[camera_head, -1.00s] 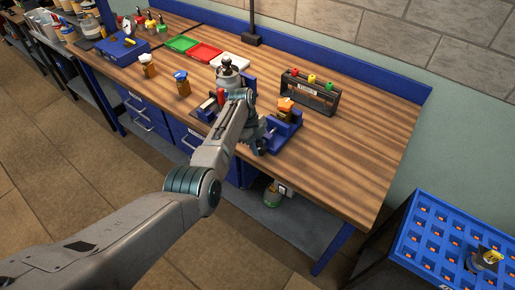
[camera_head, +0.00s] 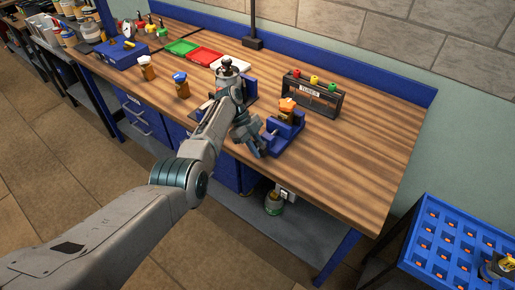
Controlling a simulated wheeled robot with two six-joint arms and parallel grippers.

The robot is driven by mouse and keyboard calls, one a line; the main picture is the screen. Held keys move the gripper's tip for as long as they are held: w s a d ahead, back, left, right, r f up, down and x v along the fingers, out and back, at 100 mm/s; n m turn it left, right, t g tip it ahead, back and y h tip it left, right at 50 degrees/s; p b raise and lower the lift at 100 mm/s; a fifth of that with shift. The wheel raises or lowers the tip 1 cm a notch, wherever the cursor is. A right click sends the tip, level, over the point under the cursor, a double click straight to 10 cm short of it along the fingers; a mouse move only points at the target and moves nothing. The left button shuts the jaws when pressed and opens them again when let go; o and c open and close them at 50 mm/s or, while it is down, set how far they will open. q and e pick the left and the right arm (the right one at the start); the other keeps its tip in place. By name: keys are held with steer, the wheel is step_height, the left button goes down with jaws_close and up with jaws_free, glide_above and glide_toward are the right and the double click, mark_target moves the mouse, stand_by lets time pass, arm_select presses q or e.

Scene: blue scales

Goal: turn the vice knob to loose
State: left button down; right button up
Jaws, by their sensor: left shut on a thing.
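The blue vice (camera_head: 287,135) stands at the front edge of the wooden workbench. An orange-topped part (camera_head: 287,104) sits at its top. My left arm reaches in from the lower left. My left gripper (camera_head: 261,147) is at the vice's left front side, shut on what appears to be the vice knob. The knob itself is hidden by the gripper, so its turn position cannot be told. My right gripper is not in view.
A black rack (camera_head: 312,97) with coloured knobs stands behind the vice. Green (camera_head: 181,47) and red (camera_head: 206,54) trays lie farther back, and bottles stand to the left. The bench (camera_head: 365,135) is clear to the right. A blue crate (camera_head: 440,225) is at lower right.

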arm_select(q)
steer(key=c, duration=1.6)
jaws_free()
steer(key=shift+o, duration=0.2)
steer(key=b+v, duration=0.4)
steer(key=v, duration=0.6)
steer(key=shift+a+r, duration=0.2)
steer(key=shift+r, duration=0.15)
steer(key=shift+w, duration=0.15)
